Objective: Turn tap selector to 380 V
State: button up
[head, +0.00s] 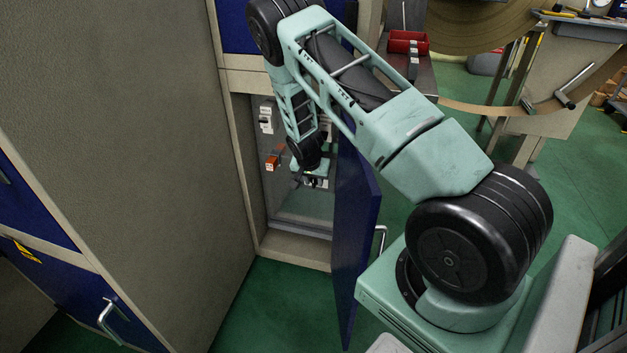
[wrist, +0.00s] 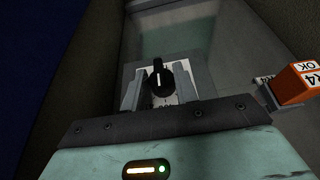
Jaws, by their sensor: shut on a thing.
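The tap selector is a black knob (wrist: 163,80) with a white pointer line, in the wrist view. Its narrow end points up in that picture, tilted slightly left. It sits on a light grey plate (wrist: 133,72) whose lettering is mostly hidden and unreadable, so I cannot tell which voltage it points to. My gripper (wrist: 160,88) is shut on the knob, one finger on each side. In the head view my gripper (head: 313,178) is inside the open cabinet, at the back panel; the knob is too small and covered to make out there.
The blue cabinet door (head: 358,225) stands open to the right of my forearm. The cabinet's side wall (head: 130,140) bounds the left. An orange block marked R4 OK (wrist: 296,84) sticks out right of the knob; it also shows in the head view (head: 273,161).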

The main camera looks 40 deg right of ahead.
jog(key=shift+a, duration=0.1)
jog(key=g+h, duration=0.2)
jog(key=g, duration=0.1)
jog(key=shift+w+a+f+n+b, duration=0.2)
jog(key=shift+w+n+b, duration=0.1)
jog(key=shift+n+b, duration=0.1)
jog(key=g+h+b, duration=0.2)
jog(key=g, duration=0.1)
jog(key=shift+w+f+n, duration=0.15)
jog(key=shift+n, duration=0.25)
jog(key=shift+g+b, duration=0.4)
jog(key=shift+h, duration=0.3)
jog(key=o, duration=1)
jog(key=shift+c, duration=0.2)
